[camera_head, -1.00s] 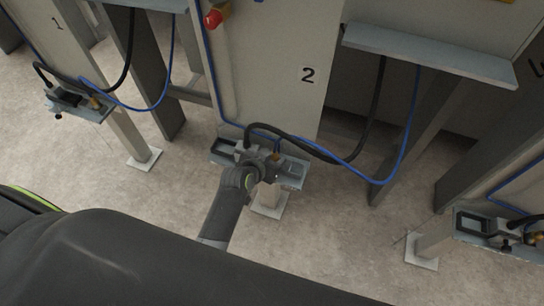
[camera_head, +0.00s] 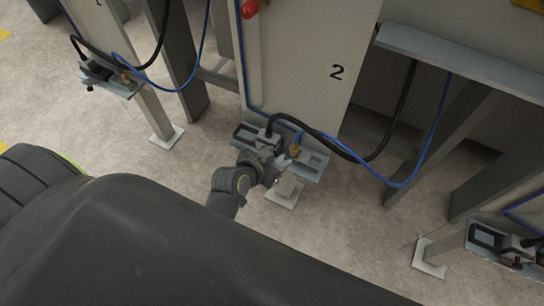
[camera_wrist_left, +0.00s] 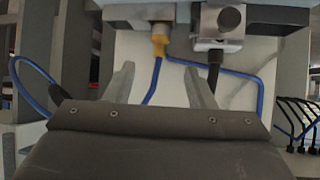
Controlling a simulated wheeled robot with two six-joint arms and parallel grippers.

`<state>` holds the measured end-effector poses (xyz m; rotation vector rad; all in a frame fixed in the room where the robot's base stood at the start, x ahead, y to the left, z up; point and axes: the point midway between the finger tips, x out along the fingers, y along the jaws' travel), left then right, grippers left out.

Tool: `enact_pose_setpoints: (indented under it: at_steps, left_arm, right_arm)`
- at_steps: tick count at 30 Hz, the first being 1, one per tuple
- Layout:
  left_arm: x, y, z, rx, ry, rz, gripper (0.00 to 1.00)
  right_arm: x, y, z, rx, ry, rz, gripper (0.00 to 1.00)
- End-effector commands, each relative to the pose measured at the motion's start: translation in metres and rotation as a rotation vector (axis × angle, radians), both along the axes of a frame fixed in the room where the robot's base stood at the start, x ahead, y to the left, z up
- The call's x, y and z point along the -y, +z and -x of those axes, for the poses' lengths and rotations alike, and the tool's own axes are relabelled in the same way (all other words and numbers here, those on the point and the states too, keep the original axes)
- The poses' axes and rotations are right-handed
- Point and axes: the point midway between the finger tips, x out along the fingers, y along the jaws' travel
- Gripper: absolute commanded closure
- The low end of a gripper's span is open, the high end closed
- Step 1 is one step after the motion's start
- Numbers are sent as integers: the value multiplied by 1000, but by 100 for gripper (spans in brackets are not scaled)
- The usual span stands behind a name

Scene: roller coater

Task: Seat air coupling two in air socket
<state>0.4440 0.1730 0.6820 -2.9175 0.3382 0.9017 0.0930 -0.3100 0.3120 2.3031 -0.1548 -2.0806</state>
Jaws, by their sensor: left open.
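Air coupling two (camera_head: 294,151) is a small brass piece on the end of a blue hose, at the bracket (camera_head: 312,172) of station 2. It also shows in the left wrist view (camera_wrist_left: 160,36), against the underside edge of the grey-blue plate, with its blue hose (camera_wrist_left: 153,84) running away from it. The air socket is hidden, so I cannot tell how deep the coupling sits. My left gripper (camera_head: 272,166) is just left of the coupling. Its two fingers (camera_wrist_left: 160,80) are apart and empty in the wrist view, with the coupling beyond their tips. My right gripper is not in view.
A black cable plug (camera_head: 267,136) stands left of the coupling, and its cable arches right beside the blue hose. The panel marked 2 (camera_head: 300,60) rises behind. Similar brackets stand at the left (camera_head: 110,80) and right (camera_head: 490,240). Open floor lies between the posts.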

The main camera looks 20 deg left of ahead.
Motion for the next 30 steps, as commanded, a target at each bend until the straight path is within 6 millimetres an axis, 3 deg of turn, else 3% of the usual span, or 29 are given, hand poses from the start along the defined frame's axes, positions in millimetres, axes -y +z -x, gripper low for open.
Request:
enact_pose_setpoints:
  at_steps: [9, 17, 20, 23, 26, 30]
  left_arm:
    - [-4, 12, 17, 0, -1, -2, 50]
    - [-5, 3, 18, -16, 3, -1, 50]
    - [-7, -27, 23, -70, 16, 0, 50]
    - [-13, -77, 37, -161, 44, -4, 50]
    - [-23, -136, 60, -269, 78, -14, 50]
    - [-41, -211, 107, -413, 129, -37, 50]
  right_arm:
    - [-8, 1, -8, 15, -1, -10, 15]
    - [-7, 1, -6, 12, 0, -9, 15]
    - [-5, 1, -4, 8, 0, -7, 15]
    - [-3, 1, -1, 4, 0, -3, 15]
    - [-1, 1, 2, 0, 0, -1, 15]
    - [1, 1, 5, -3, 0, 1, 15]
